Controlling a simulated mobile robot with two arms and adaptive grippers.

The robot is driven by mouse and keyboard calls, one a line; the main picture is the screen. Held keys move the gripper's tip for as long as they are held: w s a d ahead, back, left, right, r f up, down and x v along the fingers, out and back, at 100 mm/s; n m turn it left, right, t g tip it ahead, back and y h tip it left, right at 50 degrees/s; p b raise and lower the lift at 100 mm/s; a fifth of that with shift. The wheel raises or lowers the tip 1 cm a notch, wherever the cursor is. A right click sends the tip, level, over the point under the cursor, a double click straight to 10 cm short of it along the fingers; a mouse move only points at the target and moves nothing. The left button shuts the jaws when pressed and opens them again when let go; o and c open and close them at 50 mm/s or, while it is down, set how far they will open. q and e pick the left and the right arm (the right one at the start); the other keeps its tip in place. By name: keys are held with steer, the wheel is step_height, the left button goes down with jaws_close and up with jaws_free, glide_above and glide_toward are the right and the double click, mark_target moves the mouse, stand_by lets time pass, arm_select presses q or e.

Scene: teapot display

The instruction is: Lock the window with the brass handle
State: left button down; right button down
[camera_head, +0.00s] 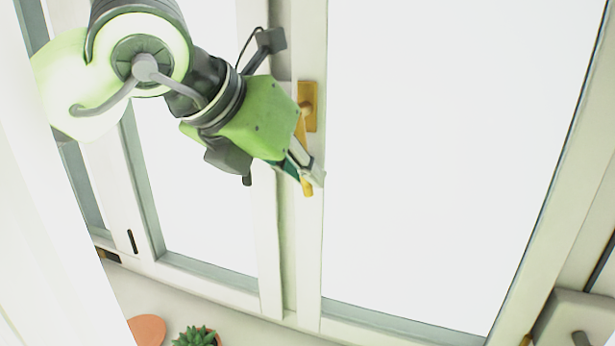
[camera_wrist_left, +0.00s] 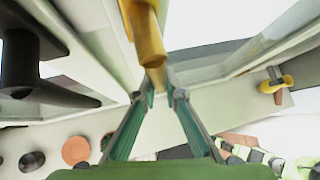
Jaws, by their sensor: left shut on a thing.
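The brass handle (camera_head: 301,128) is on the white window frame in the head view. Its backplate (camera_head: 312,96) is upright and its lever points down. My left gripper (camera_head: 305,172) is shut on the lower part of the lever, whose tip (camera_head: 307,189) shows just below the fingers. In the left wrist view the handle (camera_wrist_left: 148,38) comes down from the top between the fingertips (camera_wrist_left: 160,92). The fingers hide part of the lever. The window (camera_head: 440,150) appears closed against its frame. My right gripper is not in view.
A small green cactus (camera_head: 196,337) and a terracotta round thing (camera_head: 147,330) are on the sill below. Another brass-coloured handle (camera_wrist_left: 276,84) shows at the right in the left wrist view. The space in front of the right pane is clear.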

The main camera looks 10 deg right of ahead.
arm_select(q)
steer(key=shift+w+a+f+m+t+y+b, duration=0.15)
steer(key=shift+w+a+m+t+y+b, duration=0.25)
steer(key=shift+y, duration=0.2)
steer(key=shift+s+a, duration=0.1)
steer(key=c, duration=2.1)
jaws_free()
step_height(320, 180, up, 10)
steer(key=shift+r, duration=0.1)
